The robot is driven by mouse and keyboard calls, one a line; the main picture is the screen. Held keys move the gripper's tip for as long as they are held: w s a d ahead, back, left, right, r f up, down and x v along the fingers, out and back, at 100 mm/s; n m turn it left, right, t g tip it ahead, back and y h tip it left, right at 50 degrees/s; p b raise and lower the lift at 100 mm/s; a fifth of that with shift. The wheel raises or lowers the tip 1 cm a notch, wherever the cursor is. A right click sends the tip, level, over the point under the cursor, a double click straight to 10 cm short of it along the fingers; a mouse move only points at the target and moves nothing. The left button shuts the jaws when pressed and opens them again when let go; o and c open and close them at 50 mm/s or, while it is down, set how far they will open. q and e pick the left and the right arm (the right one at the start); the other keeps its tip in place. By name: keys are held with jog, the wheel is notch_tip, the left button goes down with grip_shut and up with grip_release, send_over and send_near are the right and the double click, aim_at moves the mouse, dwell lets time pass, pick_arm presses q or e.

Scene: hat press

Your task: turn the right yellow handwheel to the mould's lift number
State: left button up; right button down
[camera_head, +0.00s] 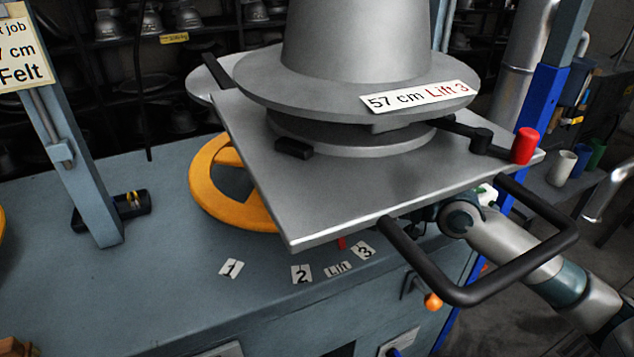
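The right yellow handwheel (205,190) lies flat on the blue-grey bench; the tilted metal plate (330,205) hides its right part. On the plate stands the grey hat mould (350,45), with a label (418,97) reading "57 cm Lift 3". On the bench in front of the wheel are number tags 1 (231,268), 2 (301,274) and 3 (363,251), and a "Lift" tag (338,269). A small red mark (342,243) shows at the plate's edge, near 3. My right arm reaches under the plate from the lower right; its gripper is hidden. My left gripper is out of view.
A black loop handle (490,290) juts from the plate's front right, and a red knob (525,146) sits at its right corner. A blue-grey post (75,170) stands at left. A sliver of yellow (2,222) shows at the left edge. The bench's front left is mostly clear.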

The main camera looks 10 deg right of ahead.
jog(key=shift+s, duration=0.1)
dwell(0.8)
jog(key=c, duration=1.9)
grip_release()
jog(key=o, duration=0.3)
jog(key=shift+s+d+r, duration=0.1)
jog(key=shift+d+r, duration=0.05)
jog(key=shift+d, duration=0.05)
jog(key=shift+s+d, duration=0.1)
jog(key=shift+s, duration=0.05)
jog(key=shift+w, duration=0.2)
jog(key=shift+s, duration=0.1)
